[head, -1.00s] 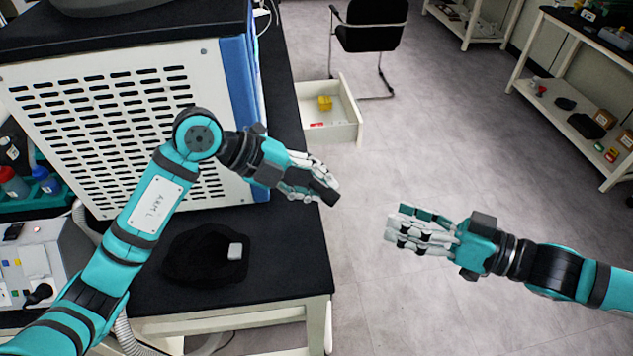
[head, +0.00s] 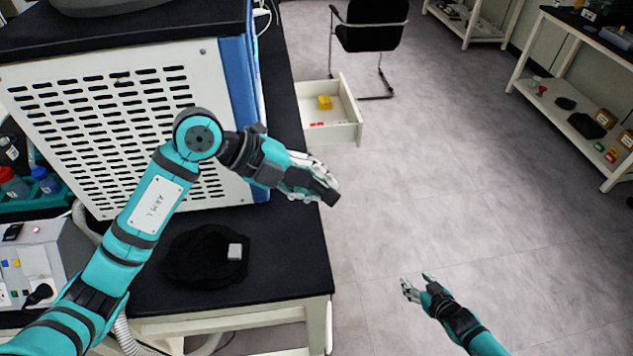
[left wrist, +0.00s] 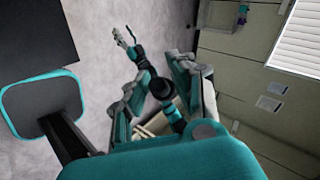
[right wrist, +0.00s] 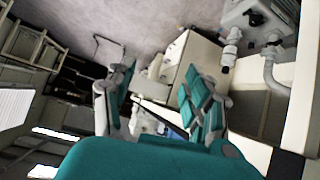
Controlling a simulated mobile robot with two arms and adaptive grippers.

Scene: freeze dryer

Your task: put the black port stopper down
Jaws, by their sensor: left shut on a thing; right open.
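My left gripper (head: 312,182) is shut on a small black piece (head: 329,191), which looks like the black port stopper. Only a dark end shows at the fingertips in the head view; the fingers hide the rest. The gripper is held above and beyond the right edge of the black bench top (head: 285,265). In the left wrist view its fingers (left wrist: 160,92) show, but I cannot tell the stopper from the dark arm parts behind. My right gripper (head: 416,286) is open and empty, low over the floor at lower right; its spread fingers show in the right wrist view (right wrist: 165,100).
An open drawer (head: 345,112) juts out beyond. A chair (head: 371,28) and shelving (head: 560,100) stand farther off. The floor between is clear.

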